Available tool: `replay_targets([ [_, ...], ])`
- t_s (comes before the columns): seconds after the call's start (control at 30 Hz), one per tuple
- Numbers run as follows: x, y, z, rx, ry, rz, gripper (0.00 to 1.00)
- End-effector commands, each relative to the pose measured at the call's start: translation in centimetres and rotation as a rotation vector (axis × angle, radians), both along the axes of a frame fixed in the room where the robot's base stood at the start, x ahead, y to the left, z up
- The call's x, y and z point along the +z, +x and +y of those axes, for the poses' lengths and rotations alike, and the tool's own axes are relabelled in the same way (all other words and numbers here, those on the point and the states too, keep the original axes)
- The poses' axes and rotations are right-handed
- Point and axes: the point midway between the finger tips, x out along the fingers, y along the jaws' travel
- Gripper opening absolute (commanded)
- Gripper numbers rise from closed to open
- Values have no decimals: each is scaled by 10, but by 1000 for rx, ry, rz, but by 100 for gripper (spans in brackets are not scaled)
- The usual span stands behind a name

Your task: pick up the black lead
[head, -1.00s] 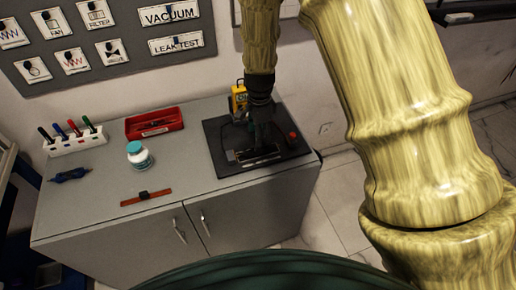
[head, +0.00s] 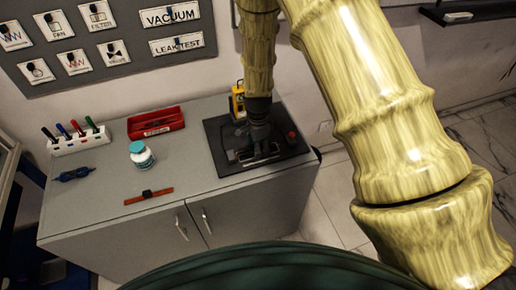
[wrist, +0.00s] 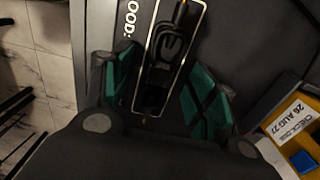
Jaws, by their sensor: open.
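The black lead (wrist: 172,40) lies coiled inside a pale-outlined rectangle on the dark board (wrist: 240,25) in the wrist view. My gripper (wrist: 160,90) is open above it, with one green-padded finger on each side of the outlined slot. The lower part of the lead runs down between the fingers, and I cannot tell whether they touch it. In the head view my gripper (head: 258,140) points down over the dark board (head: 225,160) and hides most of the lead.
A yellow device (head: 237,100) stands at the board's back edge, close to my gripper. A red button (head: 292,136) is on its right. A white-and-teal jar (head: 141,155), red tray (head: 156,123), orange strap (head: 149,195) and marker rack (head: 79,140) lie to the left.

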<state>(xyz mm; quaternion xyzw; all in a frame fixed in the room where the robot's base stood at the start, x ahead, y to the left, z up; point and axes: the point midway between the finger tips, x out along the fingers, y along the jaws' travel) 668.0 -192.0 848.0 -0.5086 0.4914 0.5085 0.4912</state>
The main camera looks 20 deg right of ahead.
Motion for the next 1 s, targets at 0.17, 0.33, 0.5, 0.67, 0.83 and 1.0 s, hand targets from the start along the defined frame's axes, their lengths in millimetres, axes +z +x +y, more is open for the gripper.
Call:
replay_targets([
  [0.17,-4,0,0,0,0,0,58],
  [0.33,-4,0,0,0,0,0,58],
  [0.5,-4,0,0,0,0,0,27],
  [0.67,-3,0,0,0,0,0,9],
  [0.83,-3,0,0,0,0,0,5],
  [1.0,-1,0,0,0,0,-1,5],
])
